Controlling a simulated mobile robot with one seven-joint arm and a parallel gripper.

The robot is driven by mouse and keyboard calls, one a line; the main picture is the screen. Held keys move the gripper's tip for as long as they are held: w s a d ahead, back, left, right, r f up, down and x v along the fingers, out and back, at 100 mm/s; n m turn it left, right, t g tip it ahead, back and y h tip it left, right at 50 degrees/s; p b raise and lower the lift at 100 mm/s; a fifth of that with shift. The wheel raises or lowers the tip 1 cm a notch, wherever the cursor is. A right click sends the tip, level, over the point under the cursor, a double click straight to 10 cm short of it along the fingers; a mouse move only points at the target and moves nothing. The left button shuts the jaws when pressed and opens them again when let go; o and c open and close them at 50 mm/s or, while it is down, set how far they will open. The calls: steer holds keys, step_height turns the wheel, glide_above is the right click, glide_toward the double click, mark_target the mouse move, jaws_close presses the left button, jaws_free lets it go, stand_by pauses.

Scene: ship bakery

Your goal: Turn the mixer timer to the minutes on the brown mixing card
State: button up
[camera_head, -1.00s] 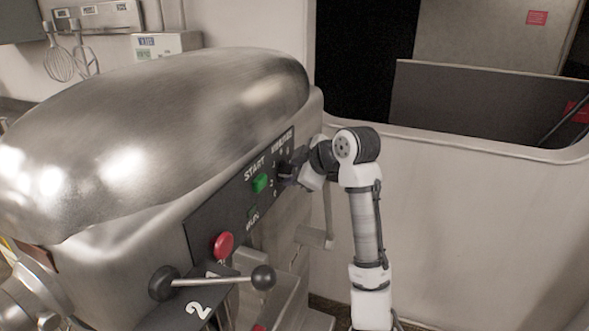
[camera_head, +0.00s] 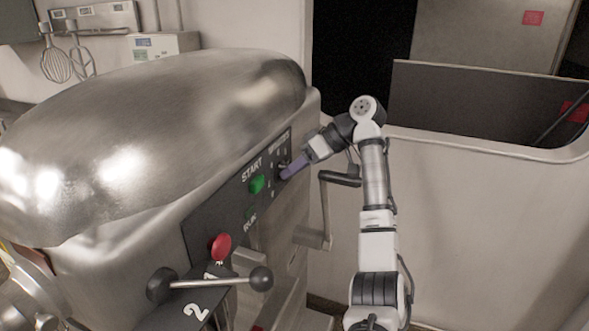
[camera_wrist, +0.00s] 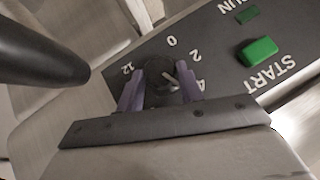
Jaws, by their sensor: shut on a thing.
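The mixer timer (camera_wrist: 161,72) is a dark round knob on the black control panel, with 12, 0, 2 and 4 visible around it. My gripper (camera_wrist: 161,91) has its purple fingers on either side of the knob, shut on it. A pale mark shows on the knob, but I cannot tell which number it points to. In the head view my gripper (camera_head: 285,173) reaches the panel from the right, beside the green START button (camera_head: 257,184), and covers most of the dial. No brown mixing card is readable in these frames.
The large steel mixer (camera_head: 170,120) fills the left. A red button (camera_head: 221,247) and a ball-ended lever (camera_head: 215,281) sit lower on the machine. A crank with a black grip (camera_head: 340,179) stands close under my wrist.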

steer(key=shift+w+f+m+g+y, duration=0.15)
steer(key=shift+m+g+y, duration=0.4)
steer(key=shift+g, duration=0.45)
steer(key=o, duration=1)
